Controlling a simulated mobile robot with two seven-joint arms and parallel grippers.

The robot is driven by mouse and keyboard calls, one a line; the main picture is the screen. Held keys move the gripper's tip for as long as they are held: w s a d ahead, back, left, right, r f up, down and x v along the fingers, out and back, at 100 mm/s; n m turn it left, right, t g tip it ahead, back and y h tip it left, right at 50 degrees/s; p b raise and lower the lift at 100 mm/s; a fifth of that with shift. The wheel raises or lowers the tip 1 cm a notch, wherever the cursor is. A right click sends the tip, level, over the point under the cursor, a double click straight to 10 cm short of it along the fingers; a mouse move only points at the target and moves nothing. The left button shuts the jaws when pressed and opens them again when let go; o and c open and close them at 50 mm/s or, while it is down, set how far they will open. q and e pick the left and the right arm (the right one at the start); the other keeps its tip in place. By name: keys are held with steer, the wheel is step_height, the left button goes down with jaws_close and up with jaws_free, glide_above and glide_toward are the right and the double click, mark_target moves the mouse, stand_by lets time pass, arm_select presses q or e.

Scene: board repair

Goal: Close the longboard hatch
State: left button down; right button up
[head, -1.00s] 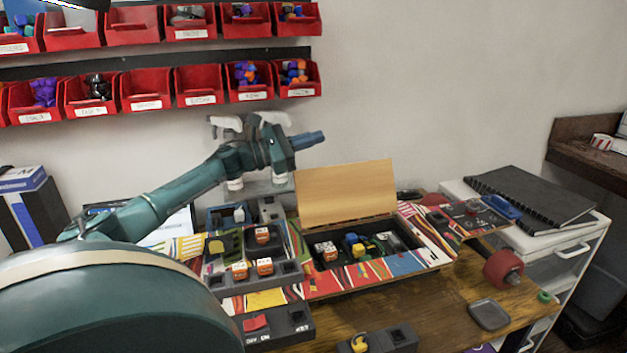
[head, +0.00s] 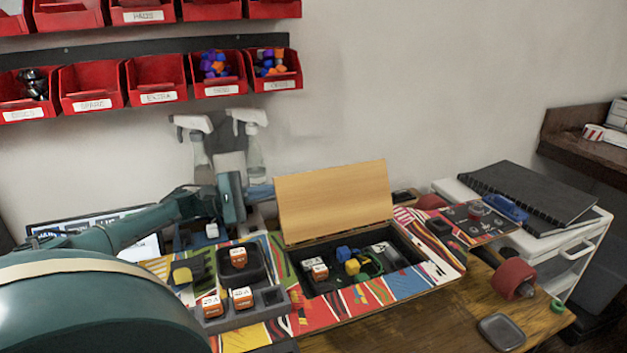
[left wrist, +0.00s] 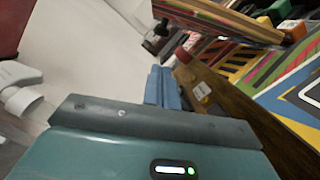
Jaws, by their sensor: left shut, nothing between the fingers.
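The longboard (head: 385,290) lies on the workbench with a colourful painted deck. Its hatch (head: 333,200), a plain wooden panel, stands open and nearly upright along the back of the compartment. The compartment holds white-and-orange cubes (head: 320,272), a yellow and blue piece (head: 352,266) and other parts. My left gripper (head: 260,193) is just left of the hatch, near its left edge; I cannot tell whether it touches. Its blue fingers are shut and empty, and show in the left wrist view (left wrist: 161,88). My right gripper is not in view.
Spray bottles (head: 250,150) stand behind my left gripper. A grey tray with cubes (head: 215,312) sits left of the compartment. Red wheels (head: 513,279) are at the right. Red bins (head: 160,85) hang on the wall. The air above the compartment is free.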

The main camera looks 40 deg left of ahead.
mark_target(311, 183)
arm_select(q)
steer(key=x, duration=1)
steer(key=shift+s+p, duration=0.15)
steer(key=shift+p, duration=0.2)
